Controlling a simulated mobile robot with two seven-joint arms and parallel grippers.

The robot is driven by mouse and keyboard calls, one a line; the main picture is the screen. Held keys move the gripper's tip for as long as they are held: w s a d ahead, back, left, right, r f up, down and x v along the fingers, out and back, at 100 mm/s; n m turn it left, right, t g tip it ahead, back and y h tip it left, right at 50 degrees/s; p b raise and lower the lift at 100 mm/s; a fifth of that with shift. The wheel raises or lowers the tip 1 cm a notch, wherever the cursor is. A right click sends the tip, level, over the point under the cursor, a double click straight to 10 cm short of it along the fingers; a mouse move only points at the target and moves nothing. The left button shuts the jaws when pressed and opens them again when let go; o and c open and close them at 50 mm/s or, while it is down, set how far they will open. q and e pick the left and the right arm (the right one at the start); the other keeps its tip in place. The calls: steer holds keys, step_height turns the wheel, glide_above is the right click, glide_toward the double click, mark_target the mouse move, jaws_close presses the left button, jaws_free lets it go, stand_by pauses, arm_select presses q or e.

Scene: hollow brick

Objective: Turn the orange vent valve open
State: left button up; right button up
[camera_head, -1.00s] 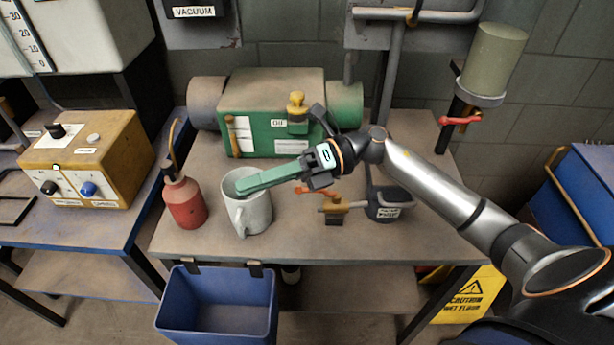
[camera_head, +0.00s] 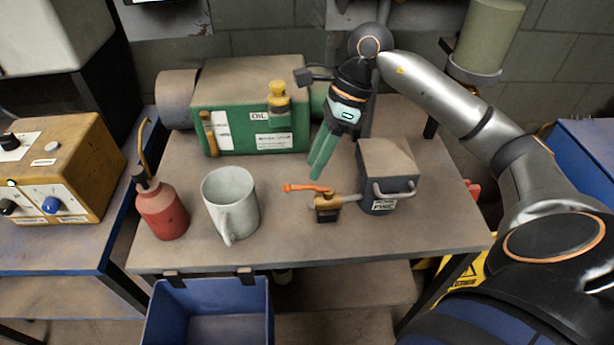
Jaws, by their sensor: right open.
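The orange vent valve handle (camera_head: 305,188) is a small lever pointing left from a brass valve body (camera_head: 327,207) on the table. A short pipe joins the body to a dark grey box (camera_head: 388,178) with a label. My right gripper (camera_head: 315,176) is open and empty, with its green fingers pointing down just above and behind the orange handle. I cannot tell whether the fingertips touch it; they look apart from it. My left gripper is not in view.
A white mug (camera_head: 230,204) and a red oil can (camera_head: 161,209) stand left of the valve. A green oil pump (camera_head: 235,115) is behind. A blue bin (camera_head: 209,312) hangs at the table's front edge. The table front near the valve is clear.

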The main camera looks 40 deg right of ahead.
mark_target(307, 188)
steer(key=shift+x, duration=2.35)
jaws_close()
